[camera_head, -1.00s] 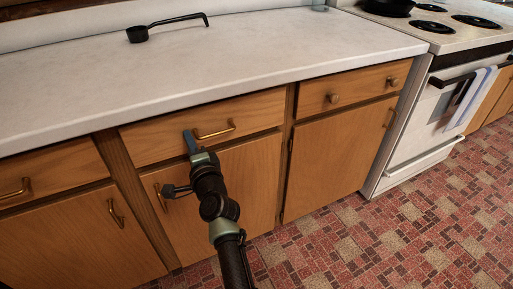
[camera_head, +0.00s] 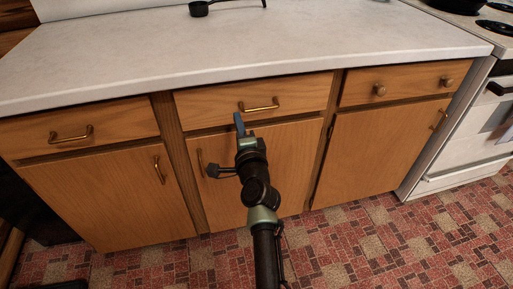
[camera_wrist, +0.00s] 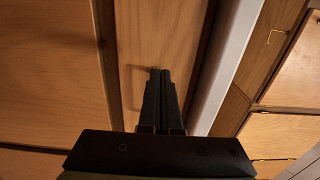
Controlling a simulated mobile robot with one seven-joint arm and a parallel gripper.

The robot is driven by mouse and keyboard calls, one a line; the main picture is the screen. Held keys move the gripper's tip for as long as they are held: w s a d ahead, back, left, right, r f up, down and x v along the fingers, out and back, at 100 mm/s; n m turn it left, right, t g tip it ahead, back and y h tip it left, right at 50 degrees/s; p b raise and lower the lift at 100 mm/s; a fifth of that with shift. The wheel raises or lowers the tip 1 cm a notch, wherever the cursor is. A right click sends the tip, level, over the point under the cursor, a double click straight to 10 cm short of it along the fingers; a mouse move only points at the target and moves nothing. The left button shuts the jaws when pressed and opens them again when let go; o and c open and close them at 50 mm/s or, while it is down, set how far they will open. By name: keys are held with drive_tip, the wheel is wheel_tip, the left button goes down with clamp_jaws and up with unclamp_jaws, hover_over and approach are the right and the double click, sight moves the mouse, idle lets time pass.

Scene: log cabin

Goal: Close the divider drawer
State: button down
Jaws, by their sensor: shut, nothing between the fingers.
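The lower cabinet has a row of wooden drawers. The middle drawer (camera_head: 215,106), with a brass bar handle (camera_head: 260,104), is in front of my gripper (camera_head: 239,122). Its front looks flush or nearly flush with the cabinet; a small gap cannot be ruled out. The frames do not label which drawer is the divider drawer. My gripper is shut and empty, its tips near the drawer front's lower edge, left of and below the handle. In the wrist view the closed fingers (camera_wrist: 160,72) point at a wooden front (camera_wrist: 150,35); contact is unclear.
A left drawer (camera_head: 110,122) and a right drawer with two knobs (camera_head: 405,84) also look shut. Cupboard doors (camera_head: 295,165) are below. A black ladle-like pan (camera_head: 199,9) lies on the white countertop (camera_head: 260,45). A white stove (camera_head: 470,125) stands right. The patterned floor (camera_head: 400,235) is clear.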

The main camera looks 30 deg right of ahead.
drive_tip(key=p+v, duration=0.2)
drive_tip(key=v, duration=0.7)
drive_tip(key=w+a+r+n+t+y, duration=0.15)
drive_tip(key=a+r+n, duration=0.25)
drive_tip(key=r, duration=0.4)
drive_tip(key=a+r+n+t+y, duration=0.15)
drive_tip(key=a+r+n, duration=0.25)
drive_tip(key=r, duration=0.5)
drive_tip(key=a+r+n+t+y, duration=0.1)
drive_tip(key=a+r+n+t, duration=0.2)
drive_tip(key=r, duration=0.5)
drive_tip(key=s+a+r+n+t+p, duration=0.1)
drive_tip(key=s+a+r+n, duration=0.25)
drive_tip(key=s+r, duration=0.4)
drive_tip(key=s+a+r+n+t+y, duration=0.1)
drive_tip(key=s+a+r+n+t, duration=0.2)
drive_tip(key=r, duration=0.7)
drive_tip(key=s+a+r+n+p, duration=0.1)
drive_tip(key=s+a+r+n, duration=0.3)
drive_tip(key=s+r, duration=0.4)
wheel_tip(320, 180, up, 24)
drive_tip(key=w+p, duration=0.1)
drive_tip(key=p, duration=2.2)
drive_tip(key=shift+w+a+p, duration=0.15)
drive_tip(key=shift+w+p, duration=0.05)
drive_tip(key=shift+p, duration=0.15)
